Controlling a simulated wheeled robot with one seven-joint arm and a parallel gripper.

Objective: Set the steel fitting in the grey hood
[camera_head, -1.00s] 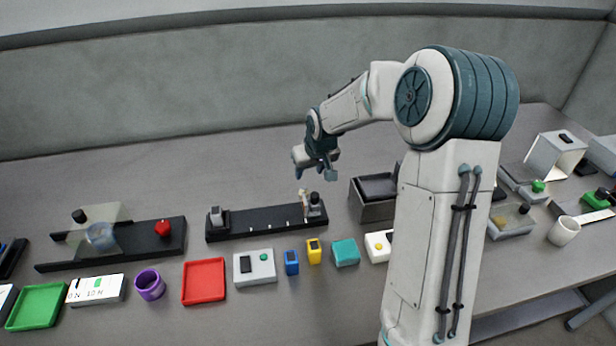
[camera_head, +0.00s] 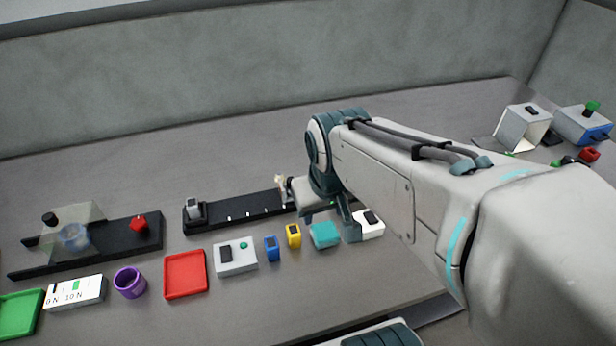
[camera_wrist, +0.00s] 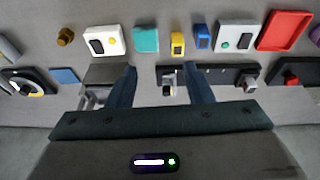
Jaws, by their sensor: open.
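My gripper (camera_head: 328,222) is open and empty, low over the right end of a long black rail (camera_head: 240,208). In the wrist view its two fingers (camera_wrist: 161,85) stand apart, with the rail's end block (camera_wrist: 168,80) showing in the gap. A grey open-fronted box with a black knob (camera_head: 523,127), which looks like the grey hood, stands at the far right, well away from my gripper. I cannot pick out the steel fitting for sure. A brass-coloured hexagonal piece (camera_wrist: 65,37) lies at the left of the wrist view.
A red tray (camera_head: 185,274), a grey button box (camera_head: 236,256), blue (camera_head: 271,248) and yellow (camera_head: 293,236) blocks and a teal block (camera_head: 324,234) line the front. A purple cup (camera_head: 129,282) is further left. My arm hides much of the right side. The table behind the rail is clear.

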